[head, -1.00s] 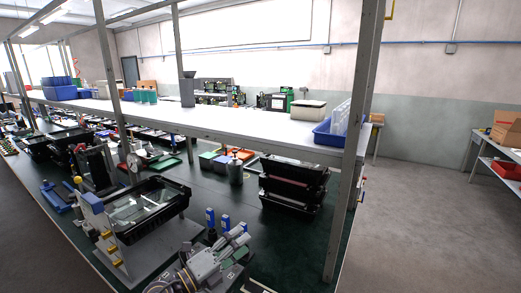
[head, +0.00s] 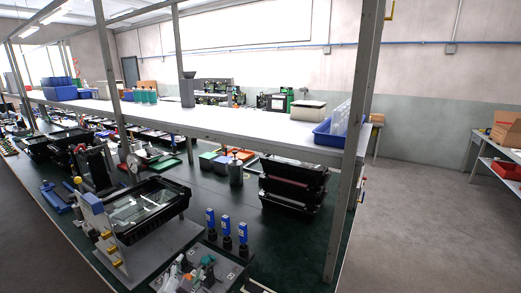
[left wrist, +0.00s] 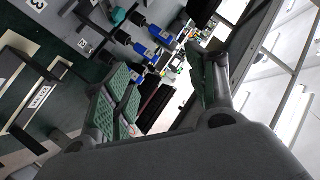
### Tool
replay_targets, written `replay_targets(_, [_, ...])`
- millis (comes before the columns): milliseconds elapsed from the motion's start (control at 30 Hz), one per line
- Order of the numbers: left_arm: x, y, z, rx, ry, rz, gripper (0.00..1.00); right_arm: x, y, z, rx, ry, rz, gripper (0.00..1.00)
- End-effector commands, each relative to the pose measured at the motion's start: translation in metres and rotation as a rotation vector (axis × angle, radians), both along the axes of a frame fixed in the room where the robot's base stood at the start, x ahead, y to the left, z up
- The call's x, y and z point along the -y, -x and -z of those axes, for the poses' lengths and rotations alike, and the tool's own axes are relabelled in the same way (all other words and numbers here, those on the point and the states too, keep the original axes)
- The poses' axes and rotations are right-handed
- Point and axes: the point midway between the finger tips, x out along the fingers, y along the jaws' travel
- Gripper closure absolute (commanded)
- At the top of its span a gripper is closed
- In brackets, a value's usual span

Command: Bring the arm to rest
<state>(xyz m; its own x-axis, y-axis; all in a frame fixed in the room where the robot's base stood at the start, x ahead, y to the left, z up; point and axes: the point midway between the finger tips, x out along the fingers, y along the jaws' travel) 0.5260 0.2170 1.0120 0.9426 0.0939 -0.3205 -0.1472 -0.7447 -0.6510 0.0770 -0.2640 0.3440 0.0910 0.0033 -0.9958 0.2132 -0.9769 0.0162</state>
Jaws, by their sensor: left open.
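My left gripper (left wrist: 160,62) shows in the left wrist view, with its two green-padded fingers spread apart and nothing between them. Beyond the fingers in that view are blue-topped tools (left wrist: 145,50) on a grey plate. In the head view the same blue-topped tools (head: 226,228) stand upright in a row near the bench front. I cannot clearly make out the left gripper among the parts at the bottom of the head view. My right gripper is in neither view.
A black floodlight housing (head: 172,190) with a glass front sits on a grey fixture. Stacked black housings (head: 293,180) stand near a shelf post (head: 345,165). A white shelf (head: 230,122) runs above the bench. Clear floor (head: 425,215) lies to the right.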

Motion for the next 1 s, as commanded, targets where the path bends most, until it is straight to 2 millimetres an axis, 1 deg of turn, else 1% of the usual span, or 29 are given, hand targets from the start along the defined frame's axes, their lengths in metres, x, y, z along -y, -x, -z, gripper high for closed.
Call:
replay_targets(33, [-0.005, 0.01, 0.013, -0.057, 0.041, -0.033, 0.43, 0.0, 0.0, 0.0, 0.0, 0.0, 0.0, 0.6])
replay_targets(167, [-0.014, 0.038, 0.045, -0.213, 0.139, -0.113, 0.43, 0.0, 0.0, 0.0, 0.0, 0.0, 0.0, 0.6])
replay_targets(200, [-0.016, 0.048, 0.055, -0.262, 0.168, -0.136, 0.43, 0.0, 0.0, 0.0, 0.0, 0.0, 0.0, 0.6])
replay_targets(267, [-0.018, 0.063, 0.069, -0.337, 0.211, -0.168, 0.43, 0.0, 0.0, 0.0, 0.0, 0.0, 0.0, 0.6])
replay_targets(400, [-0.019, 0.102, 0.097, -0.506, 0.302, -0.232, 0.43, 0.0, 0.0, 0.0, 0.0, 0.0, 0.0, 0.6])
replay_targets(500, [-0.018, 0.124, 0.11, -0.595, 0.347, -0.261, 0.43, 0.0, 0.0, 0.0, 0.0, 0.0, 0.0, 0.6])
replay_targets(600, [-0.016, 0.142, 0.119, -0.666, 0.382, -0.282, 0.43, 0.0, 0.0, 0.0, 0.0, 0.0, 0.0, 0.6])
replay_targets(800, [-0.011, 0.17, 0.131, -0.776, 0.435, -0.309, 0.43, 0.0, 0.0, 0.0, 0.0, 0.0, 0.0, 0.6])
replay_targets(1000, [-0.007, 0.196, 0.138, -0.871, 0.48, -0.329, 0.43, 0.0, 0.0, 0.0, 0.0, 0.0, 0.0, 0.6])
